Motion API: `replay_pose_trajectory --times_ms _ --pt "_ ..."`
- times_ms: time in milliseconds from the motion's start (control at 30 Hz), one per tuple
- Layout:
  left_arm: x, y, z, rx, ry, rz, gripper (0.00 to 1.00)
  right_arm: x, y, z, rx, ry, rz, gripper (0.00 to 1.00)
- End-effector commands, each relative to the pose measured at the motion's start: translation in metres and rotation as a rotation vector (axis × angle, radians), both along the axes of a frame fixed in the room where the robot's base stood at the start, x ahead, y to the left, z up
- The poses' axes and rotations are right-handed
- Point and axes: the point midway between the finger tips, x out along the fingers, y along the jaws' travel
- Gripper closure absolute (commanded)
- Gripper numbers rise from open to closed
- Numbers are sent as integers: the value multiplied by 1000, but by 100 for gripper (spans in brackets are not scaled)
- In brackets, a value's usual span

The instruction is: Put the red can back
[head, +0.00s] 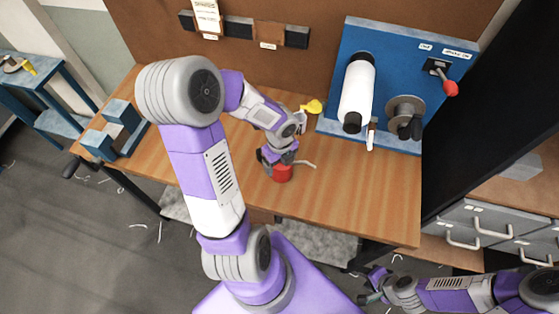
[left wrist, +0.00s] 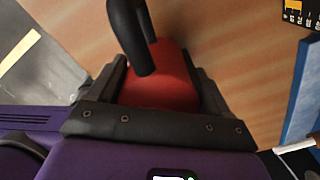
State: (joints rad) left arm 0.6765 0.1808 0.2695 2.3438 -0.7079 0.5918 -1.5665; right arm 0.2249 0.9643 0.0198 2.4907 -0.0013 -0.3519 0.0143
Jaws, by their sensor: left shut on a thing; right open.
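The red can (head: 282,173) is near the front edge of the wooden table, in the middle of the head view. My left gripper (head: 279,160) reaches down over it and is shut on it. In the left wrist view the red can (left wrist: 160,88) sits between the two dark fingers, with a black curved part (left wrist: 135,38) at its top. I cannot tell whether the can touches the table. My right gripper (head: 372,285) is open and empty, low and to the right, in front of the table.
A blue machine board (head: 400,60) with a white roller (head: 357,92), a grey spool (head: 405,112) and a red-knobbed lever (head: 450,88) stands at the back right. A yellow object (head: 313,107) is beside it. Blue blocks (head: 122,113) are at the left. The front right tabletop (head: 370,200) is clear.

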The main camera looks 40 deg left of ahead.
Motion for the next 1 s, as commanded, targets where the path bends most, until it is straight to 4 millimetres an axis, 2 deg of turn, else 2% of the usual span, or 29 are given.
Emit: replay_pose_trajectory --times_ms 33,133,567,1000 --pt "0 0 -7 1 -1 0 100 0 0 -8 0 0 0 57" --pt "1 0 -12 1 -1 0 100 0 0 -13 0 0 0 57" --pt "0 0 -12 1 -1 1 100 0 0 -13 0 0 0 57" --pt "0 0 -22 1 0 1 100 0 0 -22 0 0 0 57"
